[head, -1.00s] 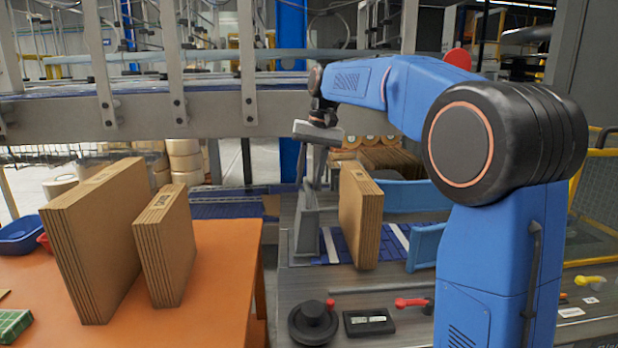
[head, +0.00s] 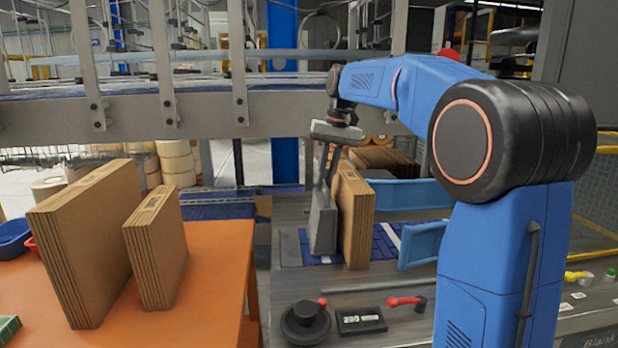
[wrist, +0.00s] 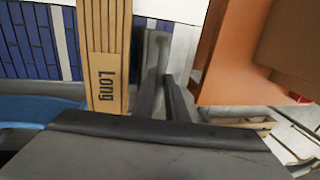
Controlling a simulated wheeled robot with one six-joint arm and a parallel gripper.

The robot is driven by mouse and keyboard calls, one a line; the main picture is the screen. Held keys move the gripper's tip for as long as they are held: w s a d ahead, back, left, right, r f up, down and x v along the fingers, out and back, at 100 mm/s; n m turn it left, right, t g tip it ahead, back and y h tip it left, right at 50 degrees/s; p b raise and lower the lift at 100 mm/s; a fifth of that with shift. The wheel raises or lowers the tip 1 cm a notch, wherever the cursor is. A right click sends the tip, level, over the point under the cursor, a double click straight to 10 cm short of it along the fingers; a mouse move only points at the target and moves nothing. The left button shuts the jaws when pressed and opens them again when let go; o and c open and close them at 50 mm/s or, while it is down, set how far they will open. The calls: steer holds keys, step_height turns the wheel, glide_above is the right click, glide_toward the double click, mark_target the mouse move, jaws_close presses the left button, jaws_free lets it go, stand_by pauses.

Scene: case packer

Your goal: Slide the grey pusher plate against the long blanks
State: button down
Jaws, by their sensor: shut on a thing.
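The grey pusher plate (head: 322,226) stands upright on the blue slatted bed, just left of the long blanks (head: 356,225) in the head view. My gripper (head: 328,176) is shut on the upper part of the plate. The blanks are a brown upright stack, and their top edge reads "Long" in the wrist view (wrist: 106,60). There the plate and fingers show as dark grey shapes close beside the stack. I cannot tell whether the plate touches it. The plate's lower part is hidden in the wrist view.
A blue guide (head: 420,247) stands right of the blanks. Two more brown stacks, one larger (head: 85,250) and one smaller (head: 158,250), stand on the orange table (head: 215,270) at left. A black knob (head: 305,322), a display (head: 361,320) and a red-handled lever (head: 405,301) lie in front.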

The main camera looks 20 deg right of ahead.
steer(key=shift+s+d, duration=0.2)
steer(key=shift+d, duration=0.75)
steer(key=c, duration=1.8)
jaws_free()
steer(key=shift+o, duration=0.2)
steer(key=d+r, duration=0.3)
steer(key=r, duration=1.4)
steer(key=shift+s+d, duration=0.2)
steer(key=shift+s, duration=0.1)
steer(key=shift+s, duration=0.1)
